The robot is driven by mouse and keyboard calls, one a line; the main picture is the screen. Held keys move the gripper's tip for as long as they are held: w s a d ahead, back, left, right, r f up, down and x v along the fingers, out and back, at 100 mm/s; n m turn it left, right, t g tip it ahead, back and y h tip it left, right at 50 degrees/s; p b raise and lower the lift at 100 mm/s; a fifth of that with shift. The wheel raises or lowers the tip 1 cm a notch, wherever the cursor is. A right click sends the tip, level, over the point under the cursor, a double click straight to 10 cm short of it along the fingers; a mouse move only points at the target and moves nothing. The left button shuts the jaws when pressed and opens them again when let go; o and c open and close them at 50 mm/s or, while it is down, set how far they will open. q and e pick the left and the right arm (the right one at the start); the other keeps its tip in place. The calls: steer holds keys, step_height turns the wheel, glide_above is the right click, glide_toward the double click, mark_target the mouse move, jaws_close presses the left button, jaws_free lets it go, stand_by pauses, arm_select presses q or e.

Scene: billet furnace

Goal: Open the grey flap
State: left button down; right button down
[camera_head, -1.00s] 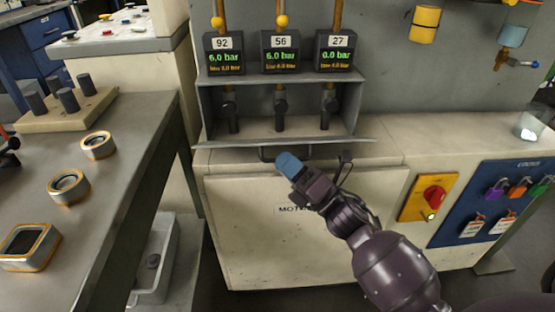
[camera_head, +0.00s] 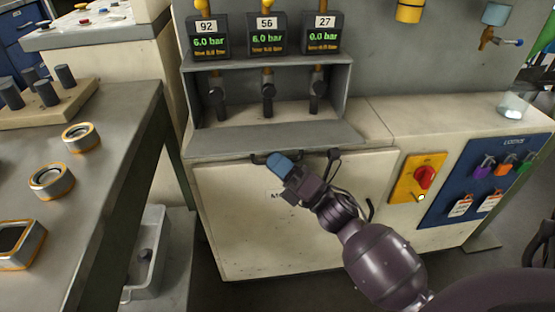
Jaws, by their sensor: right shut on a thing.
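The grey flap (camera_head: 225,140) juts forward from the bottom of the grey valve box (camera_head: 188,98), roughly flat, above the front of the cream cabinet. The box front is open and shows three dark valve handles (camera_head: 267,95) inside. A dark bar handle (camera_head: 258,157) sits at the flap's front edge. My right gripper (camera_head: 277,162), with blue fingertips, is shut on this handle from below and in front. The fingers hide part of the handle. My left gripper is not in view.
Three gauges (camera_head: 266,36) stand on top of the box. A workbench (camera_head: 120,110) with metal rings is at the left. A yellow panel with a red switch (camera_head: 425,177) and a blue lock board (camera_head: 460,180) are at the right.

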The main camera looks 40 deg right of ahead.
steer(key=shift+w+d+r, duration=0.1)
steer(key=shift+w+d, duration=0.05)
steer(key=shift+d, duration=0.05)
steer(key=c, duration=1.2)
jaws_free()
steer(key=shift+w+f, duration=0.15)
steer(key=shift+f, duration=0.05)
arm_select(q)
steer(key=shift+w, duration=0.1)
arm_select(e)
steer(key=shift+a, duration=0.1)
steer(key=shift+s, duration=0.25)
arm_select(q)
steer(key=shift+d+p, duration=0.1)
steer(key=shift+p, duration=0.3)
arm_select(e)
steer(key=v, duration=1)
steer(key=shift+s+f, duration=0.2)
steer(key=shift+s, duration=0.05)
steer(key=shift+s, duration=0.1)
